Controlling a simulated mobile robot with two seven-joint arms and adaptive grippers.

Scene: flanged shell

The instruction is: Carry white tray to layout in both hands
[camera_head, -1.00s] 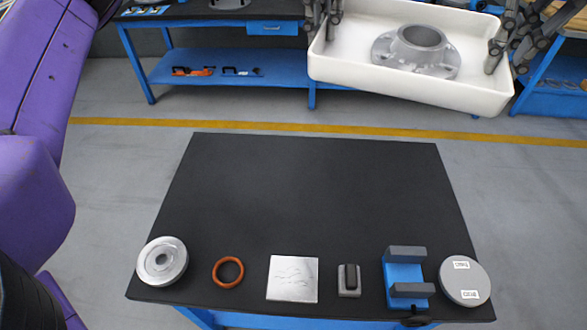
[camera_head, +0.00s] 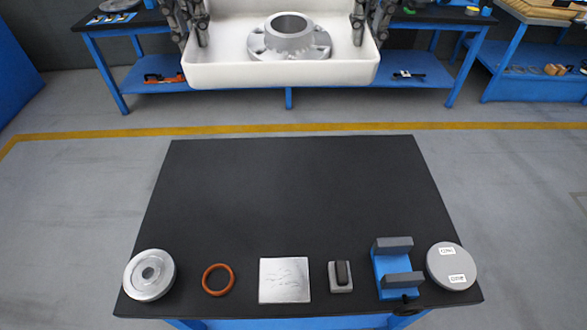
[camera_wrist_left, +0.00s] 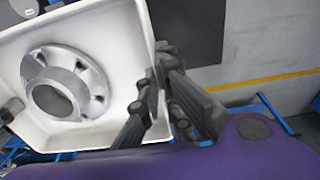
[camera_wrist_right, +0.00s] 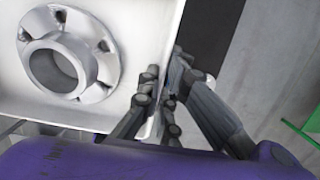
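The white tray (camera_head: 282,74) is held up at the top of the head view, beyond the dark table, with the grey flanged shell (camera_head: 289,40) standing inside it. My left gripper (camera_head: 199,30) is shut on the tray's left wall, and my right gripper (camera_head: 359,28) is shut on its right wall. In the left wrist view the fingers (camera_wrist_left: 158,88) pinch the tray's rim, with the flanged shell (camera_wrist_left: 62,85) beside them. In the right wrist view the fingers (camera_wrist_right: 160,105) also straddle the rim. The tray looks roughly level.
The dark table (camera_head: 290,190) is bare in its middle and back. Along its front edge lie a metal disc (camera_head: 150,274), an orange ring (camera_head: 218,280), a square plate (camera_head: 284,280), a small block (camera_head: 341,276), a blue fixture (camera_head: 394,268) and a grey round cover (camera_head: 451,266).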

